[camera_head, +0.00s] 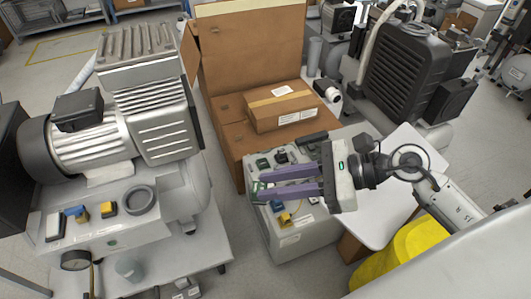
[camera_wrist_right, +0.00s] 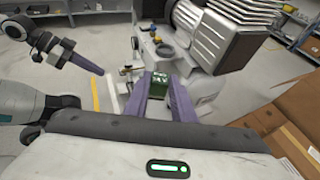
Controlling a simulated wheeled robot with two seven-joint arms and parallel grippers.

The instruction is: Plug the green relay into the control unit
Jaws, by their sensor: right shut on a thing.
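My right gripper (camera_head: 256,186) reaches in from the right in the head view, its purple fingers over the left part of a grey box. It is shut on the green relay (camera_wrist_right: 159,82), a small dark green block between the fingertips in the right wrist view. In the head view the relay is small and partly hidden by the fingers. The grey box (camera_head: 292,244), which looks like the control unit, has several green, blue and yellow parts on top. My left gripper (camera_wrist_right: 84,62) shows at the upper left of the wrist view; its opening is unclear.
A large compressor (camera_head: 95,140) stands at the left on a bench, with blue and yellow fittings (camera_head: 108,209) in front. Cardboard boxes (camera_head: 282,106) stand behind the grey box. A second, black compressor (camera_head: 408,68) is at the back right. A yellow object (camera_head: 400,257) is at the lower right.

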